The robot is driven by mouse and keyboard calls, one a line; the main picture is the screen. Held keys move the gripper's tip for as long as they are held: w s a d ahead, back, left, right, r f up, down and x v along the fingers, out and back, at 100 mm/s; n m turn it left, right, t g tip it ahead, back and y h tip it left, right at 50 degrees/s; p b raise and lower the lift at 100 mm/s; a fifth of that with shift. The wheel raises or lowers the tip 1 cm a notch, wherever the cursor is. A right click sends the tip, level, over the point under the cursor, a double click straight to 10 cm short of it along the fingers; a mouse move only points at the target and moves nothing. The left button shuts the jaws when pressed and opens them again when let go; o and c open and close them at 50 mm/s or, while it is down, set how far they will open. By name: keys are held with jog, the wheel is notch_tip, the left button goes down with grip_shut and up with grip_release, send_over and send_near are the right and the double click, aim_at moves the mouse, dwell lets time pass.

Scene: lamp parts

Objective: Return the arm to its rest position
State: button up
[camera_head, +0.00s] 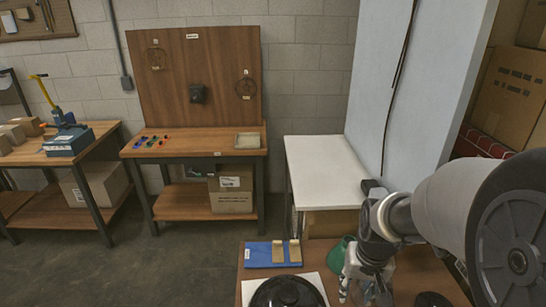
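My arm comes in from the right edge of the head view and bends down over the near brown table (440,283). My gripper (364,290) hangs at its end, low in the picture, and its fingertips are too small and partly cut off to tell whether it is open or shut. A green part (337,256) sits just left of my gripper and is partly hidden by it. A black domed round part (286,292) lies left of my gripper on a white sheet (251,290), cut off by the bottom edge.
A blue mat (257,255) with tan pieces (279,252) lies on the near table. A white table (322,170) stands behind, beside a pale partition (415,90). A wooden workbench (190,146) with a backboard stands at the far wall. Open floor (165,265) lies on the left.

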jog(key=s+a+r+n+t, duration=0.1)
jog(key=s+a+r, duration=0.1)
jog(key=s+r, duration=0.4)
jog(key=s+a+r+n+t, duration=0.1)
jog(key=s+a+r, duration=0.2)
jog(key=s+r, duration=0.4)
jog(key=s, duration=0.4)
jog(key=shift+s+t, duration=0.2)
jog(key=shift+t, duration=0.2)
jog(key=shift+r, duration=0.1)
